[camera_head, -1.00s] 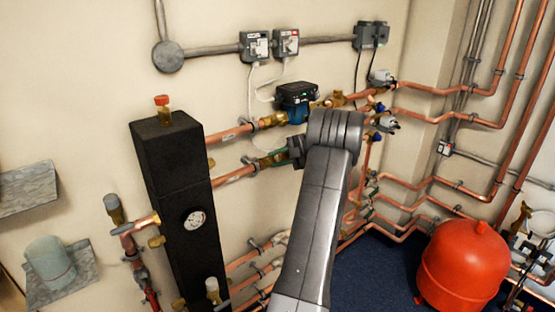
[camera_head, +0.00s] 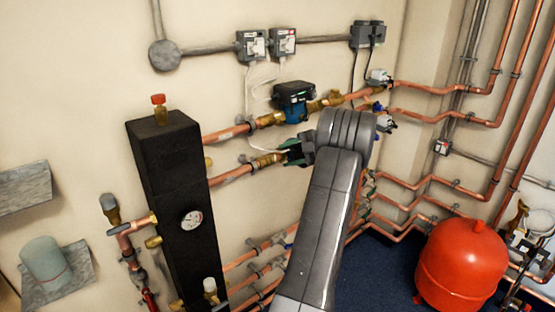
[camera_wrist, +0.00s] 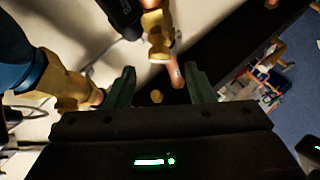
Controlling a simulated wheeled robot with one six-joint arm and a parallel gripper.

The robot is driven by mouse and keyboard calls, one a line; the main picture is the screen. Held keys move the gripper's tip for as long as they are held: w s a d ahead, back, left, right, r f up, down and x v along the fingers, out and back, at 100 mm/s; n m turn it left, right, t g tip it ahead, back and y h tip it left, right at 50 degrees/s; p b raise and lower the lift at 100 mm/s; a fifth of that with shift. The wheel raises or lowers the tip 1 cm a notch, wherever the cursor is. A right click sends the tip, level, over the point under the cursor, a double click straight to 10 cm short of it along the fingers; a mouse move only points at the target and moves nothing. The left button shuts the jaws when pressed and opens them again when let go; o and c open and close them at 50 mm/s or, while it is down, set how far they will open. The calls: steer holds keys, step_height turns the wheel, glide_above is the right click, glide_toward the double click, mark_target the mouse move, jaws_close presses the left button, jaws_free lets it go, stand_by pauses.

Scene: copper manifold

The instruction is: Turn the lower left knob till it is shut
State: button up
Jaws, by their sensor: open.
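My gripper (camera_head: 284,157) is open, with its green fingers by the brass fitting (camera_head: 262,161) on the second copper pipe, right of the black column. In the wrist view my open gripper (camera_wrist: 161,86) has a copper pipe (camera_wrist: 177,75) and brass part showing beyond the gap between its fingers. Nothing is held. I cannot tell for sure which part is the lower left knob. A small blue part (camera_head: 289,245) shows on the lower pipes beside my arm, which hides much of the manifold's middle.
The black column (camera_head: 168,190) with a dial stands left. A blue pump (camera_head: 295,105) sits on the upper pipe; its blue side is close left in the wrist view (camera_wrist: 20,55). A red tank (camera_head: 460,270) stands right on the blue floor.

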steer(key=v, duration=0.8)
steer(key=shift+d, duration=0.2)
steer(key=shift+a+b, duration=0.1)
steer(key=shift+b, duration=0.2)
